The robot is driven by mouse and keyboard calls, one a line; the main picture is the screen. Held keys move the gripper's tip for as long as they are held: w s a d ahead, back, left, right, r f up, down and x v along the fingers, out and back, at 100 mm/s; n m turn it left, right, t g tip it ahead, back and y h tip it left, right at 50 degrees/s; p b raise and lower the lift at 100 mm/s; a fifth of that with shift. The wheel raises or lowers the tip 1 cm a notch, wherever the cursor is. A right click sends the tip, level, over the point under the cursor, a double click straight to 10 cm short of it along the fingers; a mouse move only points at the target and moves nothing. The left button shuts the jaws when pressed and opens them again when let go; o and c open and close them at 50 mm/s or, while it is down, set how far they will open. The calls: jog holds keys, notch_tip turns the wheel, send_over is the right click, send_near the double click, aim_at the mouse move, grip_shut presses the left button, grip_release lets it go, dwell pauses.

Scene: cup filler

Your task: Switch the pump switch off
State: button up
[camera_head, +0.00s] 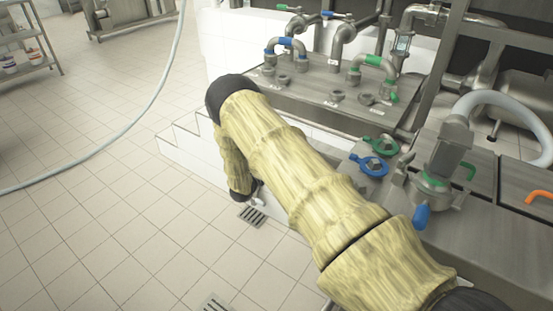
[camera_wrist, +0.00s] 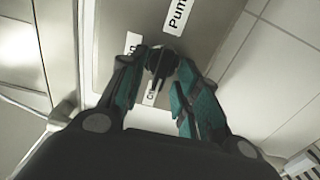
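In the wrist view, the black pump switch knob (camera_wrist: 161,62) sits on a grey metal panel (camera_wrist: 205,30). White labels lie around it: one starting "Pum" (camera_wrist: 180,15), one ending in "n" (camera_wrist: 133,43), and another partly hidden below the knob (camera_wrist: 150,94). My gripper (camera_wrist: 160,64) has teal-padded fingertips on either side of the knob. The fingers are partly closed, and I cannot tell if both touch it. In the head view, my gripper and the switch are hidden behind my yellow-sleeved arm.
A metal pipe bench (camera_head: 320,88) with blue- and green-banded valves stands behind my arm. A blue handle (camera_head: 375,165) and a green handle (camera_head: 381,146) lie to its right. A grey hose (camera_head: 500,98) curves at right. The tiled floor at left is mostly clear, crossed by a pale hose (camera_head: 130,125).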

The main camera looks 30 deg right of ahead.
jog(key=shift+s+d, duration=0.1)
jog(key=shift+d, duration=0.05)
jog(key=v, duration=1.2)
dwell(0.3)
jog(key=s+a+f+m+y, duration=0.1)
jog(key=s+a+f+y, duration=0.35)
jog(key=s+f, duration=0.45)
jog(key=s+a+f+y, duration=0.3)
jog(key=s+f+y, duration=0.35)
jog(key=s, duration=0.35)
jog(key=s+a+f+m+g+y, duration=0.1)
jog(key=s+a+g, duration=0.1)
jog(key=s, duration=0.5)
jog(key=s+a+f+m+g+y, duration=0.1)
jog(key=s+a+y, duration=0.15)
jog(key=s, duration=0.45)
jog(key=s+a+r+m+g+y, duration=0.1)
jog(key=s+a+g, duration=0.15)
jog(key=s, duration=0.45)
jog(key=s+a+r+m+g+y, duration=0.1)
jog(key=s+a, duration=0.2)
jog(key=s, duration=0.5)
notch_tip(320, 180, up, 14)
jog(key=p, duration=1.3)
jog(key=shift+s+p, duration=0.3)
jog(key=shift+p, duration=0.1)
